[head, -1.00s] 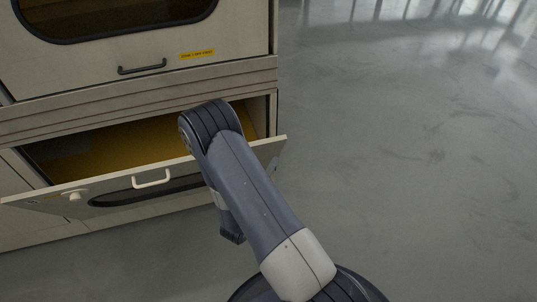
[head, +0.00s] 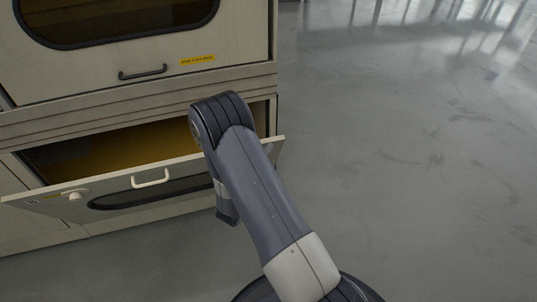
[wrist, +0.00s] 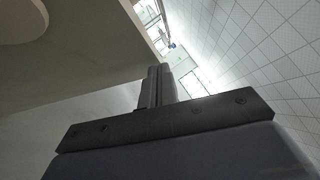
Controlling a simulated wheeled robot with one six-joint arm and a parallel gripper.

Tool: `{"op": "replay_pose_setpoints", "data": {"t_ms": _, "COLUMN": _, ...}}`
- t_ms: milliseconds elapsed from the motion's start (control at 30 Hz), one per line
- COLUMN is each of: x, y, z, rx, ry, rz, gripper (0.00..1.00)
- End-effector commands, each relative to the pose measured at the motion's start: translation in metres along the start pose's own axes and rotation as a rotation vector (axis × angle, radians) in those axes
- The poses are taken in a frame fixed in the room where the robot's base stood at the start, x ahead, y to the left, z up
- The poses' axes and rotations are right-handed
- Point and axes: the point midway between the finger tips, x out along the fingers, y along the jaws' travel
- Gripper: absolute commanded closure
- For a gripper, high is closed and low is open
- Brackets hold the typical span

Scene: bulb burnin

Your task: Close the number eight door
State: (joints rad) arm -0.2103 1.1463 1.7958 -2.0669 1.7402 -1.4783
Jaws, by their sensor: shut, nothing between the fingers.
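The lower door (head: 107,189) is a pale flap with a dark oval window, a white handle (head: 150,178) and a small knob (head: 75,195). It leans out from the cabinet, partly open, showing a yellowish interior (head: 110,152). I cannot read a number eight on it. In the wrist view my gripper (wrist: 158,84) is shut and empty, beside a large pale panel (wrist: 75,55), probably this door's outer face. I cannot tell whether the fingertips touch it. In the head view my arm covers the door's right part and hides the fingertips.
An upper door (head: 90,80) with a dark window, dark handle (head: 142,72) and yellow label (head: 197,60) is shut above. Grey floor (head: 410,150) to the right is clear.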

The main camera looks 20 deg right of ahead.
Motion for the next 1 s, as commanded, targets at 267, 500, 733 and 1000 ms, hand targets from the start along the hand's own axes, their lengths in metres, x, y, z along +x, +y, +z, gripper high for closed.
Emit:
{"op": "replay_pose_setpoints", "data": {"t_ms": 267, "x": 0.037, "y": -0.008, "z": 0.036, "rx": -0.074, "ry": 0.001, "rz": 0.075, "gripper": 1.0}}
{"op": "replay_pose_setpoints", "data": {"t_ms": 500, "x": 0.073, "y": 0.0, "z": 0.073, "rx": -0.16, "ry": 0.002, "rz": 0.159, "gripper": 1.0}}
{"op": "replay_pose_setpoints", "data": {"t_ms": 733, "x": 0.089, "y": 0.007, "z": 0.09, "rx": -0.205, "ry": -0.003, "rz": 0.204, "gripper": 1.0}}
{"op": "replay_pose_setpoints", "data": {"t_ms": 1000, "x": 0.09, "y": 0.009, "z": 0.091, "rx": -0.209, "ry": -0.004, "rz": 0.207, "gripper": 1.0}}
